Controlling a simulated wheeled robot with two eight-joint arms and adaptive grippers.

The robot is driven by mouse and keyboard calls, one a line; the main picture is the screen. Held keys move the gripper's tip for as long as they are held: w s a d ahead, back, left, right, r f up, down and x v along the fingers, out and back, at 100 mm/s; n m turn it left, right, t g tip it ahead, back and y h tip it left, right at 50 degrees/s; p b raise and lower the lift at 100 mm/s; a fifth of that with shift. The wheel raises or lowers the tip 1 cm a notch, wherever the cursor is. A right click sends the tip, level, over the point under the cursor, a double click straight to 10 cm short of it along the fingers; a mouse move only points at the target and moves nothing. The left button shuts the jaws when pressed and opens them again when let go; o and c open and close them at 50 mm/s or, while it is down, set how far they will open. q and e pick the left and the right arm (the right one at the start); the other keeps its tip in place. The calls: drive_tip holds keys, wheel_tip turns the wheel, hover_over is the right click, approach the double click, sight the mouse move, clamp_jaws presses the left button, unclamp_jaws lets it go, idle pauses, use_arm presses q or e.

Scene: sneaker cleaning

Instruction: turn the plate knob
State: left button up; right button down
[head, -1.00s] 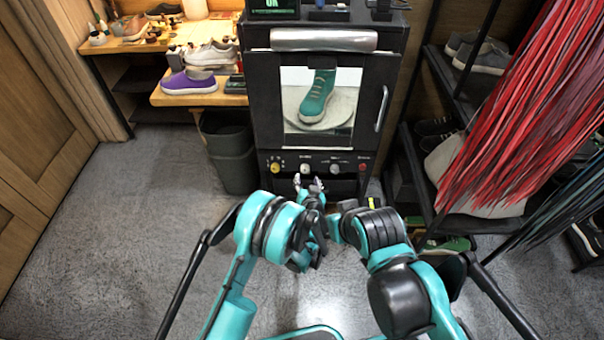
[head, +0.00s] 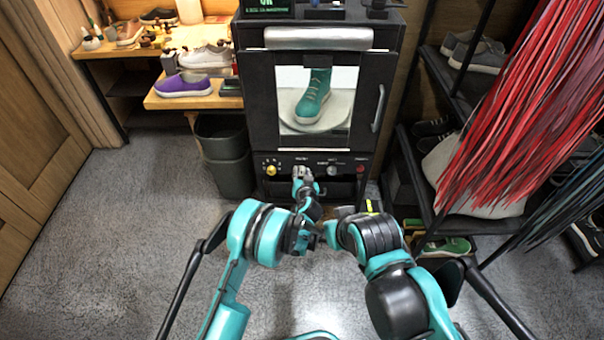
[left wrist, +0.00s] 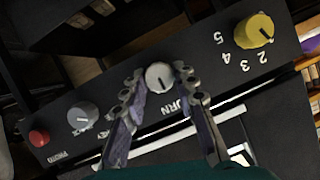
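The black cabinet's control panel (head: 345,168) holds several knobs in a row. The white knob with a label ending in "URN" shows upside down in the left wrist view (left wrist: 159,76); in the head view my gripper covers it. My left gripper (head: 303,174) is at the panel. In the left wrist view its two fingers (left wrist: 160,85) stand open on either side of the white knob, with small gaps seeming to remain. A teal high-top shoe (head: 313,97) stands on a round plate (head: 340,108) behind the window. My right gripper is hard to make out beside the right forearm.
A yellow numbered knob (left wrist: 253,35) lies to one side of the white knob, a grey knob (left wrist: 83,117) and a red button (left wrist: 39,138) to the other. A grey bin (head: 226,155) stands left of the cabinet, a shoe rack (head: 425,150) right.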

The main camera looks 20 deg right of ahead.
use_arm(q)
clamp_jaws()
drive_tip(key=shift+a+n+h, duration=0.15)
drive_tip(key=shift+n+h, duration=0.15)
drive_tip(key=shift+n, duration=0.2)
drive_tip(key=shift+n+g+h, duration=0.3)
drive_tip(key=shift+n+h, duration=0.4)
drive_tip(key=shift+n, duration=0.2)
drive_tip(key=o, duration=0.9)
unclamp_jaws()
drive_tip(key=shift+o, duration=0.2)
drive_tip(key=v, duration=1.2)
